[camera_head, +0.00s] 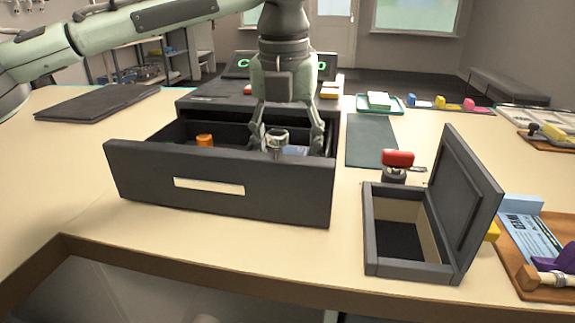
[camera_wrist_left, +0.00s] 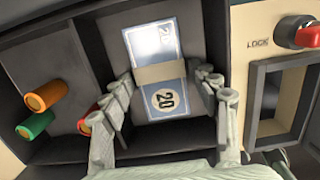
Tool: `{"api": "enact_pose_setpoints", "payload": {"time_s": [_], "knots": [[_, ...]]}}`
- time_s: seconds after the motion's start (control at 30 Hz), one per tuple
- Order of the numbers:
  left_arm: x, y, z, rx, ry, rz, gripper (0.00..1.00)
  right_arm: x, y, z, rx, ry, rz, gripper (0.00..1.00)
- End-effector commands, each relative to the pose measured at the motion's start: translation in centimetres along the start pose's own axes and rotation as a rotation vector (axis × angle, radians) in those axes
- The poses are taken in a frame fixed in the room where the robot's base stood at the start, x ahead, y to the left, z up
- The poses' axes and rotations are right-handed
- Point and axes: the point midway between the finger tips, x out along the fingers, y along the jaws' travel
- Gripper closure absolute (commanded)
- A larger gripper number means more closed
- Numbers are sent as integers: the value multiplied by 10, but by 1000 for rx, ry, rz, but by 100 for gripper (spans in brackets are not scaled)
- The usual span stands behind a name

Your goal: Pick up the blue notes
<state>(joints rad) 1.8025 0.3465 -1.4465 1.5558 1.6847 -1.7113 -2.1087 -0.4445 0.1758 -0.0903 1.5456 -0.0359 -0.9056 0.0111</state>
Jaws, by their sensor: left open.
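The blue notes (camera_wrist_left: 160,65) are a banded stack marked 20, lying in the right compartment of the open drawer (camera_head: 140,182). Part of the blue notes (camera_head: 296,151) shows between my fingers in the head view. A beige paper band (camera_wrist_left: 159,71) wraps them. My left gripper (camera_head: 288,140) points down into the drawer, open. In the wrist view its fingers (camera_wrist_left: 168,85) stand on either side of the notes' lower half, with nothing clearly gripped. My right gripper is not in view.
Drawer walls and a divider stand close around my fingers. An open dark box (camera_head: 372,235) with a raised lid is at the right, near a red knob (camera_head: 398,158). The table's left side is mostly clear.

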Motion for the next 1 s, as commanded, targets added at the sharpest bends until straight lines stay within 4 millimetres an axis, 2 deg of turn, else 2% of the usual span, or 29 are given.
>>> {"api": "enact_pose_setpoints", "payload": {"time_s": [0.2, 0.53, 0.83, 1.0], "knots": [[2, 0, 0, 0, 0, 0, 40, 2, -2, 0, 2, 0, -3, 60], [1, 0, 0, 0, 0, 0, 79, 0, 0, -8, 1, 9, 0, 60], [-1, 0, 0, 0, -1, 0, 80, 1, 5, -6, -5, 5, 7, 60], [-13, -1, 2, 0, -1, 0, 80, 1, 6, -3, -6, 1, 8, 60]]}}
